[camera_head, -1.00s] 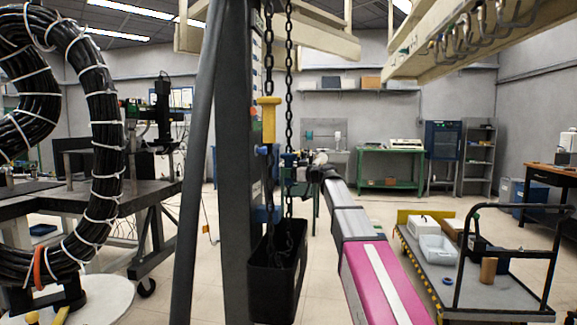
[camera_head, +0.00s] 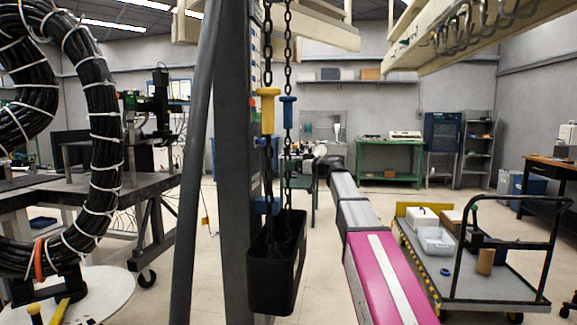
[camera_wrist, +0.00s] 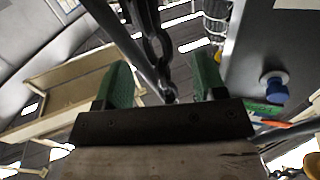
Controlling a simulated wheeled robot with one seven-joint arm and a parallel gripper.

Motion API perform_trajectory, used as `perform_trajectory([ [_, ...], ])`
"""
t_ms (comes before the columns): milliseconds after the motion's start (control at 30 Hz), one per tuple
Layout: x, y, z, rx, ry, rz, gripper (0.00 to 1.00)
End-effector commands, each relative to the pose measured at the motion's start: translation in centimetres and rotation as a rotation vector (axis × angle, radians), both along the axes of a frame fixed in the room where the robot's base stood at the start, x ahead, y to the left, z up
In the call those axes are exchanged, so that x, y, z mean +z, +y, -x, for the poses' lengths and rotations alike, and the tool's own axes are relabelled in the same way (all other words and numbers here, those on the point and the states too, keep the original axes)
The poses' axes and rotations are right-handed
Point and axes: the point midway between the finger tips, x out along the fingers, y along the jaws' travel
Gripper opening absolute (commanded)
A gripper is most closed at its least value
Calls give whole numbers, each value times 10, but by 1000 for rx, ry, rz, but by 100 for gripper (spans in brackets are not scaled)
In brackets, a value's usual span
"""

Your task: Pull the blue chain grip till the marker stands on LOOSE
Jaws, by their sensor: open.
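The blue chain grip (camera_head: 288,112) hangs on the right-hand chain in the head view, beside the yellow grip (camera_head: 267,110) on the left-hand chain. My gripper (camera_head: 294,165) is lower, around the right-hand chain's height below the blue grip. In the wrist view my gripper (camera_wrist: 160,85) is open, green fingers apart, with dark chain (camera_wrist: 155,45) showing between and beyond them. I cannot make out the blue grip between the fingers. A scale strip (camera_head: 254,55) runs along the grey post, with a small orange-red spot (camera_head: 252,103); its lettering, including LOOSE, is unreadable.
A black bin (camera_head: 272,285) hangs below, with chain going into it. The grey post (camera_head: 233,180) stands close left of the chains. A blue knob (camera_wrist: 273,85) shows on a grey surface in the wrist view. A cart (camera_head: 480,285) stands at the right.

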Motion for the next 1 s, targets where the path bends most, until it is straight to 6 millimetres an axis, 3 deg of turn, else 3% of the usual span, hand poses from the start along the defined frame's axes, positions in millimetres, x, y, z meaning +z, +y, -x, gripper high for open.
perform_trajectory([
  [200, 0, -38, 23, -1, 0, 0, 64],
  [400, 0, -61, 35, 0, 0, 0, 64],
  [1000, 0, -69, 39, 0, 0, 0, 64],
])
